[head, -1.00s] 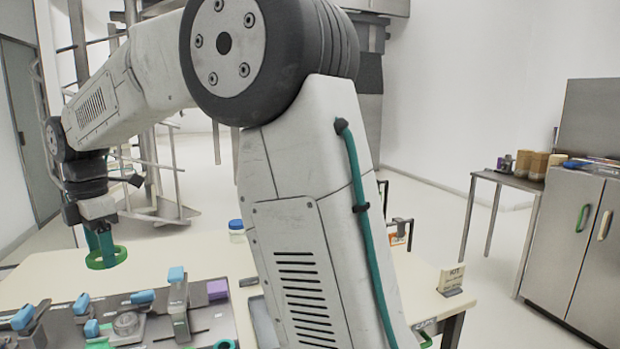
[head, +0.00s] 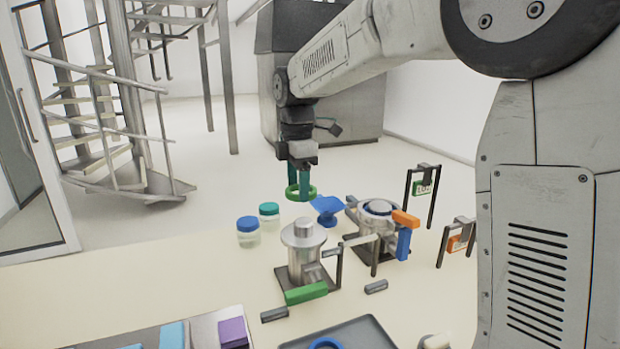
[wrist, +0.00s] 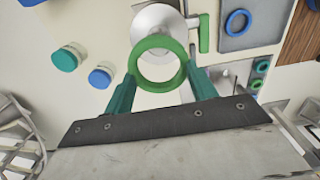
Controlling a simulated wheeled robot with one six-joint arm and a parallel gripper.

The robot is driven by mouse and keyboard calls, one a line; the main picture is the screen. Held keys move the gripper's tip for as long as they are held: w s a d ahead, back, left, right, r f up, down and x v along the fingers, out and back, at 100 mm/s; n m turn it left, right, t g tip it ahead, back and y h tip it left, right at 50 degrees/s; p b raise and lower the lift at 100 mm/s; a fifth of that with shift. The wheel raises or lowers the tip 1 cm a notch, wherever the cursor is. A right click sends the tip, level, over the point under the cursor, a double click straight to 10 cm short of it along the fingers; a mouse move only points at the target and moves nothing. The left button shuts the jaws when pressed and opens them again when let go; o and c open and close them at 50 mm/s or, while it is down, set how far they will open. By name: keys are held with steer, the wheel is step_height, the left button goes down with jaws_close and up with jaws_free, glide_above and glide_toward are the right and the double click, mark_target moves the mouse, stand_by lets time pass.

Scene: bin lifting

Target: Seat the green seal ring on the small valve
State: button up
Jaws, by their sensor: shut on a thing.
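My gripper (head: 299,178) is shut on the green seal ring (head: 301,198) and holds it in the air beyond the silver valve. In the wrist view the ring (wrist: 160,87) lies flat between the two teal fingertips (wrist: 160,76). The silver valve with a green handle (head: 303,255), apparently the small valve, stands upright on a dark base on the table. In the wrist view this valve's round pale top (wrist: 158,22) is just above the ring in the picture, partly overlapped by it, so the ring is not centred over it.
Another valve (head: 378,210) with orange and blue handle parts stands right of the silver one. Two lidded jars (head: 248,232) stand to its left. A grey tray (head: 375,338) with a blue ring (head: 325,343) is at the front. Small sign stands (head: 424,187) rise at right.

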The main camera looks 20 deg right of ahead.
mark_target(301, 221)
steer(key=shift+d+f, duration=0.15)
steer(key=shift+f, duration=0.45)
steer(key=shift+d+f, duration=0.15)
steer(key=shift+f, duration=2.2)
steer(key=shift+f, duration=2)
stand_by(0.9)
steer(key=o, duration=1.3)
steer(key=shift+r, duration=0.15)
steer(key=shift+r, duration=4.05)
